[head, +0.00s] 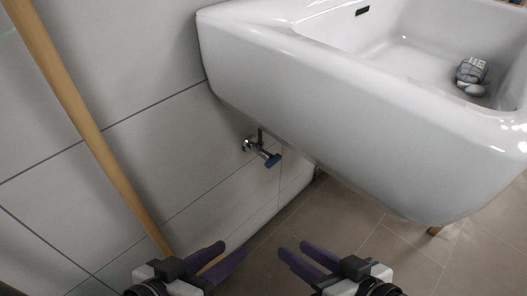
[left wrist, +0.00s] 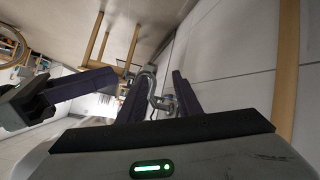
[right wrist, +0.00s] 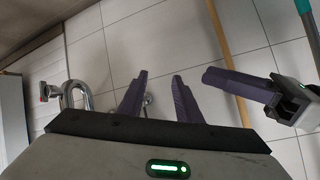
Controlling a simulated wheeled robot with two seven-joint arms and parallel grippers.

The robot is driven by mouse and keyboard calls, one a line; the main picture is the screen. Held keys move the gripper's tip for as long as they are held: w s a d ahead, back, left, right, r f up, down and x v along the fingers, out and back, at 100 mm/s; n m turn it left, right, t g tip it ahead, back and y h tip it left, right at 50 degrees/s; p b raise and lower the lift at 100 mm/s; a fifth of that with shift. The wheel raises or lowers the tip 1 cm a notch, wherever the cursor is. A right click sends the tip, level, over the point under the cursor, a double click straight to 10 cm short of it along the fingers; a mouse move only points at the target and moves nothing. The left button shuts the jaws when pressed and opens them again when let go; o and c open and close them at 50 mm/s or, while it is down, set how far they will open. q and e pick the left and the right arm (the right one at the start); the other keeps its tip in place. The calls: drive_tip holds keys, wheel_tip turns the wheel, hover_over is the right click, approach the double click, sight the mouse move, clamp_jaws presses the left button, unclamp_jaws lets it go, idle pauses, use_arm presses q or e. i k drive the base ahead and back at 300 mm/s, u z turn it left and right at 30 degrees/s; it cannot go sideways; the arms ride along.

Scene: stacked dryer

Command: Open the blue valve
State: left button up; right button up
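The blue valve (head: 273,160) is a small blue handle on a chrome fitting (head: 252,146) at the tiled wall, under the sink. My left gripper (head: 232,249) is open and empty, below and left of the valve in the head view. My right gripper (head: 292,248) is open and empty, below and slightly right of it. Both are apart from the valve. In the right wrist view a small chrome fitting (right wrist: 147,99) shows between the fingers, partly hidden; its blue handle cannot be made out. The left wrist view does not clearly show the valve.
The white sink (head: 340,120) overhangs at upper right, with a grey-white object (head: 471,76) in its basin. A wooden pole (head: 88,125) leans along the wall at left. A chrome drain pipe (right wrist: 75,95) hangs below the sink. The tiled floor (head: 330,212) beneath looks clear.

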sight(271, 160)
drive_tip(key=u, duration=0.75)
drive_tip(key=k, duration=0.75)
drive_tip(key=z, duration=1.7)
drive_tip(key=k, duration=0.6)
drive_tip(key=u, duration=0.95)
